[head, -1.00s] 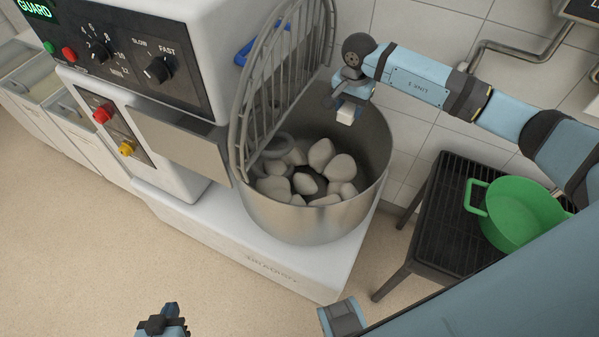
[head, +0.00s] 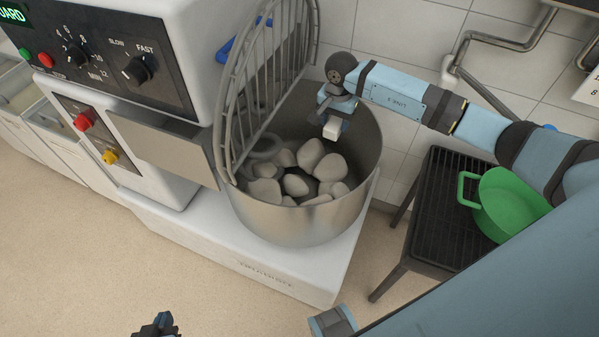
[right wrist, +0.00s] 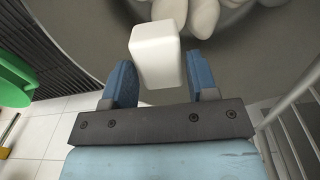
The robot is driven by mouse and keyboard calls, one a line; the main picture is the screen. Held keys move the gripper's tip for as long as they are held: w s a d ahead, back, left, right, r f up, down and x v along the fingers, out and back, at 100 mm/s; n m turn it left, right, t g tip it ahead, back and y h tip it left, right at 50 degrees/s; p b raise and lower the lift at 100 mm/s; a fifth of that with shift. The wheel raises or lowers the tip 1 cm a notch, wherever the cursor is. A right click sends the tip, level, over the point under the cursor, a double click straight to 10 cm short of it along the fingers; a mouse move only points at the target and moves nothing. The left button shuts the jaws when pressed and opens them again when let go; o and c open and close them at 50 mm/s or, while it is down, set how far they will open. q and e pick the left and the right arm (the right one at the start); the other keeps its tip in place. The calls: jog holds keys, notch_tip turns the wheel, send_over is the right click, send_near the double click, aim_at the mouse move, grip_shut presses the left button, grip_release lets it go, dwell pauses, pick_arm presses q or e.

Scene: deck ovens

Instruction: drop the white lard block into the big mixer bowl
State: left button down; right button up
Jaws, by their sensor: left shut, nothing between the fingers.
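The steel bowl holds several pale dough-like lumps (head: 296,184), below and to the left of the block. My left gripper (head: 158,325) is shut and empty at the bottom edge, well in front of the mixer.
The raised wire guard (head: 262,90) stands at the bowl's left side, beside the mixer's control housing (head: 160,150). A green pot (head: 510,205) sits on a dark rack (head: 430,225) to the right. The tiled wall is close behind the bowl.

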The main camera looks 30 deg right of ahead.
jog(key=o, duration=0.3)
jog(key=shift+r, duration=0.2)
notch_tip(320, 180, up, 13)
jog(key=shift+r+b, duration=0.2)
jog(key=shift+b, duration=0.1)
dwell(0.4)
